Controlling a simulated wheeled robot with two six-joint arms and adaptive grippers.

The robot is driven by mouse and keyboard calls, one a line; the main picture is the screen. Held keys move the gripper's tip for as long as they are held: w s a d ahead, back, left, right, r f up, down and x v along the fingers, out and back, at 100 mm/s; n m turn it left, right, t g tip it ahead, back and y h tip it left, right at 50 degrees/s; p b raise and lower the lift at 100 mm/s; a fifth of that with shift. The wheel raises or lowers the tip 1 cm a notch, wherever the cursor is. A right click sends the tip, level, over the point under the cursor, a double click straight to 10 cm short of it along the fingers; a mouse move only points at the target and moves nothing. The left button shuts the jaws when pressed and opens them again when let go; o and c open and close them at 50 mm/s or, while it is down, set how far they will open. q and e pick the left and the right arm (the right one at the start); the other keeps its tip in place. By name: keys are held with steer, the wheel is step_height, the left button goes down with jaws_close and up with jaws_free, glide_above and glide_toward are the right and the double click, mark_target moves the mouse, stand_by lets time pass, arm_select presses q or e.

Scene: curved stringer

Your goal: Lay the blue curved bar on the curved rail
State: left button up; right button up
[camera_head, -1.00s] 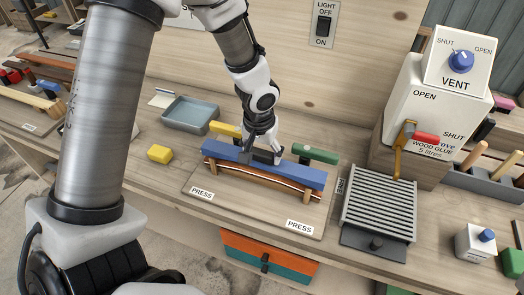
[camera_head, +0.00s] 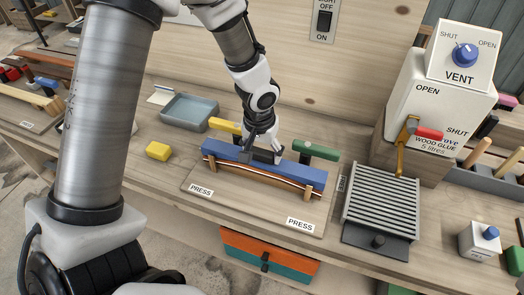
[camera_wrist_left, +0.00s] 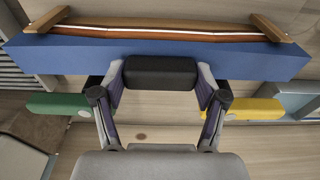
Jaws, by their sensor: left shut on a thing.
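The long blue bar (camera_head: 222,150) is in the grip of my left gripper (camera_head: 262,154). It lies along and close over the curved rail (camera_head: 262,178), a thin brown, white and dark strip on wooden supports. In the head view the bar hides the rail's upper edge, so I cannot tell whether they touch along their length. In the left wrist view the bar (camera_wrist_left: 50,58) crosses the picture, with the gripper (camera_wrist_left: 160,72) at its middle and the rail (camera_wrist_left: 160,31) beyond it. My right gripper is not in view.
A green-handled clamp (camera_head: 315,150) and a yellow-handled one (camera_head: 226,126) stand behind the bar. A yellow block (camera_head: 158,151) and a grey-blue tray (camera_head: 188,111) are left. A ribbed grille (camera_head: 381,208) and the glue box (camera_head: 440,100) are right. The board's front (camera_head: 245,211) is clear.

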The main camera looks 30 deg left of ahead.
arm_select(q)
steer(key=shift+f+b, duration=0.35)
steer(key=shift+b, duration=0.05)
stand_by(0.4)
steer(key=o, duration=1.4)
steer(key=shift+c, duration=0.2)
step_height(320, 180, up, 8)
steer(key=p, duration=0.7)
steer(key=shift+r, duration=0.1)
